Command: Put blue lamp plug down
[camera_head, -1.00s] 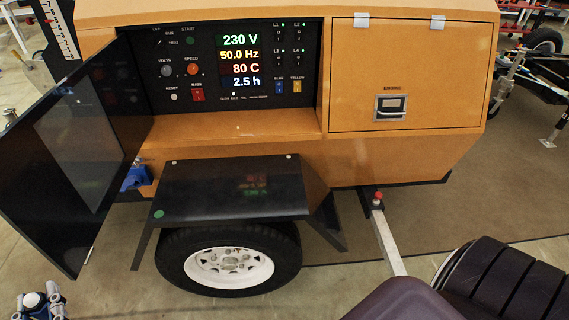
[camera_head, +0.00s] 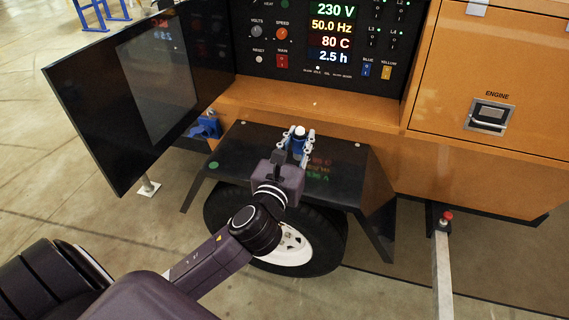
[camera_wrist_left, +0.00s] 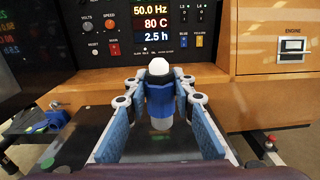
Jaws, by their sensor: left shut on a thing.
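The blue lamp plug (camera_head: 299,145) has a blue body and a white end. It sits between the fingers of my left gripper (camera_head: 297,138), which is shut on it. In the left wrist view the plug (camera_wrist_left: 160,100) is roughly upright between the two blue-padded fingers. In the head view gripper and plug appear over the black fender top (camera_head: 340,165); I cannot tell whether the plug touches it. My right gripper is out of view.
The orange light tower has a lit control panel (camera_head: 330,40) and an open black door (camera_head: 85,100) at left. A blue socket (camera_head: 207,128) is by the fender's left end. A metal jack leg (camera_head: 442,270) stands at right. Much of the fender top looks clear.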

